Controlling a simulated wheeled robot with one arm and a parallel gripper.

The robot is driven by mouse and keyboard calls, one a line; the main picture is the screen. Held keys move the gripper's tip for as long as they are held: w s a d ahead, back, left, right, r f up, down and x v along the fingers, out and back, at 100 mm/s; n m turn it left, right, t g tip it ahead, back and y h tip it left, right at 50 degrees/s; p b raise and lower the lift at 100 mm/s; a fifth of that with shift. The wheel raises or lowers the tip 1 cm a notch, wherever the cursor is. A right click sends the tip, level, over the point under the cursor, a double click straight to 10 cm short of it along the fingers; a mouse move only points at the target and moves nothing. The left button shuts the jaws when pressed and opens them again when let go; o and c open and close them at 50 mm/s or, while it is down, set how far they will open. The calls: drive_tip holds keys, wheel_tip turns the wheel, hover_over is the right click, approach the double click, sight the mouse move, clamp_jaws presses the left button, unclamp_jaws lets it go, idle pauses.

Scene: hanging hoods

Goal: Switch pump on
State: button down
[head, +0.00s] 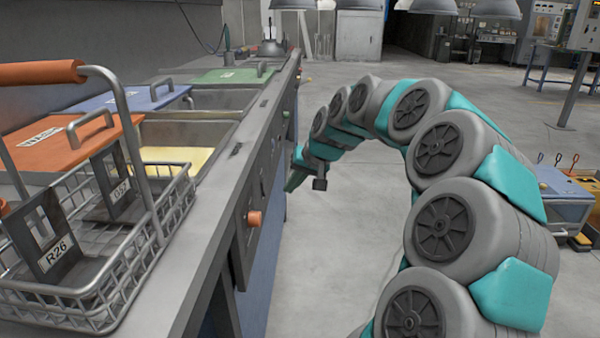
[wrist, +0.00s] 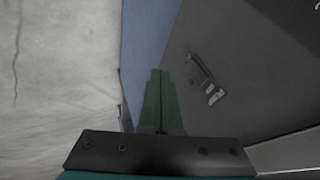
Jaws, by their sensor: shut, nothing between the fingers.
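My gripper (head: 291,183) is beside the front face of the long grey bench, with its green fingers angled down and left toward the panel. In the wrist view the green fingers (wrist: 160,73) are pressed together with nothing between them. Ahead and to their right is a dark grey panel carrying a small metal lever-like fitting (wrist: 205,80) with a pale end. The fingertips appear apart from this fitting. An orange knob (head: 254,218) sits on the bench front, nearer the camera than my gripper. I cannot tell which control is the pump switch.
A wire basket (head: 150,255) holding dark tagged plates stands on the bench at left. An orange lid (head: 70,150), a blue lid (head: 130,97) and a green lid (head: 225,75) lie behind. Open floor (head: 345,220) lies right of the bench. A blue cart (head: 562,185) stands far right.

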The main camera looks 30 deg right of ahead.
sight(264, 187)
drive_tip(key=w+a, duration=0.1)
drive_tip(key=w+a+f, duration=0.1)
drive_tip(key=a, duration=0.1)
drive_tip(key=shift+w+a+f+p, duration=0.1)
drive_tip(key=shift+w+a+p, duration=0.1)
drive_tip(key=shift+w+p, duration=0.15)
drive_tip(key=shift+f, duration=0.1)
drive_tip(key=shift+w+a+y+b, duration=0.1)
drive_tip(key=shift+a+y+b, duration=0.1)
drive_tip(key=shift+y+b, duration=0.15)
drive_tip(key=shift+r, duration=0.9)
